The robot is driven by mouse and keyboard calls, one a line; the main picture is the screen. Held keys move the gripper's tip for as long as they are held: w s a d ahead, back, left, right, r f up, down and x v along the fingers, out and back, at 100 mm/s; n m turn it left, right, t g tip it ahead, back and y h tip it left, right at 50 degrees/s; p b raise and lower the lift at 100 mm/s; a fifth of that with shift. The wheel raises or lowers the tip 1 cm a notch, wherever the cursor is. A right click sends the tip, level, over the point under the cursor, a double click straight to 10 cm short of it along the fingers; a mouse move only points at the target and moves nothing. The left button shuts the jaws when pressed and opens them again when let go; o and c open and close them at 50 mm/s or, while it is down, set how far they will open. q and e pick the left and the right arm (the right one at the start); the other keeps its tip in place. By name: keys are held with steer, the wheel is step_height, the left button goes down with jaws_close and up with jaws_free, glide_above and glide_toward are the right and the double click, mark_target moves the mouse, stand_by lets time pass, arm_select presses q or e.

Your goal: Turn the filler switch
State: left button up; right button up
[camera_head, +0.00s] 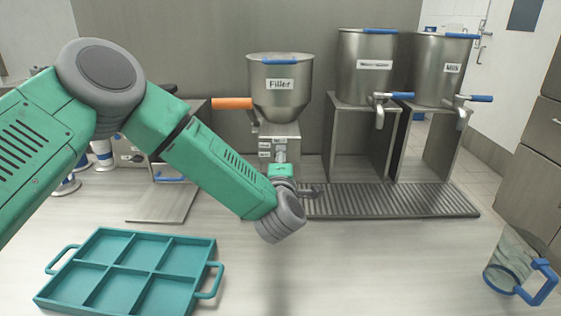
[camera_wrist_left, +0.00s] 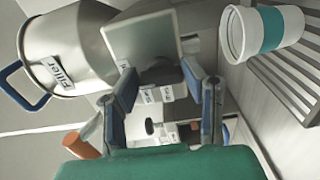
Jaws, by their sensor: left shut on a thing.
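My left gripper (camera_wrist_left: 160,76) is at the front of the filler's base. Its two fingers close from both sides on a dark part, the filler switch (camera_wrist_left: 158,72), beside a square metal plate. A white cup with a teal band (camera_wrist_left: 268,30) is close by in the wrist view. My right gripper is out of view.
A ribbed drip tray (camera_head: 390,201) runs right of my gripper. Two steel dispensers, one labelled Milk (camera_head: 437,68), stand on stands behind it. A teal compartment tray (camera_head: 205,258) lies front left. A clear blue-handled pitcher (camera_head: 510,265) is front right. The middle front counter is clear.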

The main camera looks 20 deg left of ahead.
arm_select(q)
steer(key=o, duration=1.2)
steer(key=shift+d+f, duration=0.1)
steer(key=shift+f, duration=0.25)
steer(key=shift+c, duration=0.2)
steer(key=shift+r, duration=0.1)
steer(key=v, duration=1.2)
